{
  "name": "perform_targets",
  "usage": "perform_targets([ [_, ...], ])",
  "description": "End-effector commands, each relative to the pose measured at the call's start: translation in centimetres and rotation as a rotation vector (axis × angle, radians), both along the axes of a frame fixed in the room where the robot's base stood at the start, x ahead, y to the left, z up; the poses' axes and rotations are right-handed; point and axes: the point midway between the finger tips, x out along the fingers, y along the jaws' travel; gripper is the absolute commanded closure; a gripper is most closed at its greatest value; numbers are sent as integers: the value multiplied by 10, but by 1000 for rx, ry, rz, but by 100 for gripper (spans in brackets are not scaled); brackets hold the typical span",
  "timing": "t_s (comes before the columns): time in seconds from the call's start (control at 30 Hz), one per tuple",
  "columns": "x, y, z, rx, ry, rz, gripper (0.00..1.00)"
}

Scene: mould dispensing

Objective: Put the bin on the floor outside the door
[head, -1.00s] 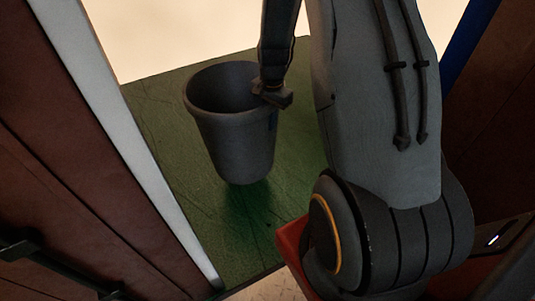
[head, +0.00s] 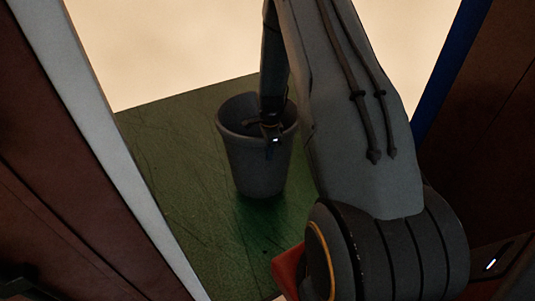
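The bin (head: 255,168) is a dark grey open-topped bucket, upright on or just above the green floor (head: 160,150) past the doorway. A dark shadow lies under its base, and I cannot tell whether it touches the floor. My gripper (head: 271,130) is at the bin's rim, on the right half of the mouth, with part of it in front of the near wall. The fingers are small and dark here, so I cannot tell whether they are shut on the rim.
A white door frame edge (head: 120,150) and a dark red-brown panel (head: 60,190) stand on the left. A blue strip (head: 447,75) and a brown panel (head: 490,130) stand on the right. Green floor is clear left of the bin. A pale area (head: 170,50) lies beyond it.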

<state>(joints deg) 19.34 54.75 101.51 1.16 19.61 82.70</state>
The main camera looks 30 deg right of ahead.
Motion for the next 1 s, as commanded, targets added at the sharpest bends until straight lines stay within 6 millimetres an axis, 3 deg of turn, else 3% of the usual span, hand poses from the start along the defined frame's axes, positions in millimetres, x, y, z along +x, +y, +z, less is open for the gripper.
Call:
perform_targets([
  [0.1,3,-1,-18,-2,-5,0,100],
  [0.33,3,-1,-31,-3,-7,1,100],
  [0.6,3,-1,-60,-2,-6,1,100],
  [1.0,3,-1,-63,-3,-8,1,100],
])
